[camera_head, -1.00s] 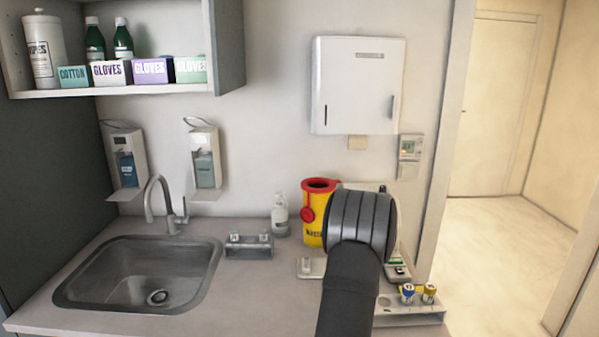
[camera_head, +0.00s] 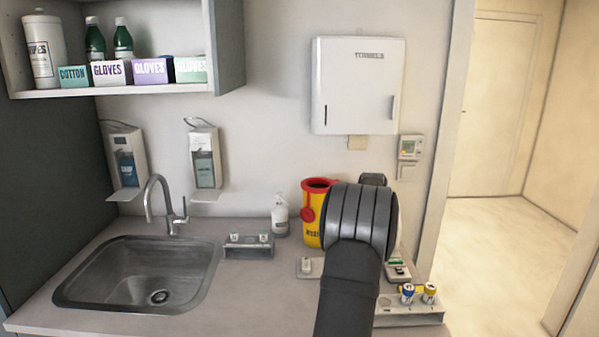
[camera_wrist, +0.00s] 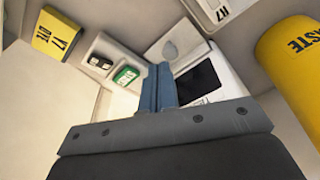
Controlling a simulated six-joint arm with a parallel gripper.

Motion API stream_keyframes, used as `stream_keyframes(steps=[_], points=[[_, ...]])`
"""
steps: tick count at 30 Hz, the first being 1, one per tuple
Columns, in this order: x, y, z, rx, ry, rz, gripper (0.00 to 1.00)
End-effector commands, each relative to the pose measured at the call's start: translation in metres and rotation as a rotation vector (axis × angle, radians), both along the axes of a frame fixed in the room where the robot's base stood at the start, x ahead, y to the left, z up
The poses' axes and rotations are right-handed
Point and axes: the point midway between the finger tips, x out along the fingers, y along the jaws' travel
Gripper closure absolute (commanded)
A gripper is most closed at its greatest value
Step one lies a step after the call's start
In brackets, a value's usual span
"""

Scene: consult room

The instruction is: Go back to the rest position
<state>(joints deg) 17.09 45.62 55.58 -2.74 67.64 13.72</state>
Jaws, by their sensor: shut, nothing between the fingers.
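My arm rises from the bottom of the head view and hides my gripper there. In the wrist view my gripper (camera_wrist: 161,85) shows with its two blue-grey fingers together and nothing between them. It is above the counter, over a white item with a dark panel (camera_wrist: 197,82). The yellow waste bin (camera_wrist: 290,60) is to the right of the fingers in that view. In the head view the yellow bin with a red lid (camera_head: 313,220) stands just behind and left of my arm.
A rack with blue- and yellow-capped tubes (camera_head: 410,318) is right of my arm. A small grey rack (camera_head: 249,250), a pump bottle (camera_head: 280,214) and the sink (camera_head: 140,275) are to the left. A towel dispenser (camera_head: 357,85) hangs on the wall behind.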

Motion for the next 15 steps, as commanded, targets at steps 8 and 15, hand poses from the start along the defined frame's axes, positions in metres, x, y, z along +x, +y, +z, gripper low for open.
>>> stream_keyframes(steps=[8,15], points=[[0.0,0.0,-0.002,0.001,0.001,0.0,1.0],[0.0,0.0,-0.029,0.001,0.004,0.0,1.0]])
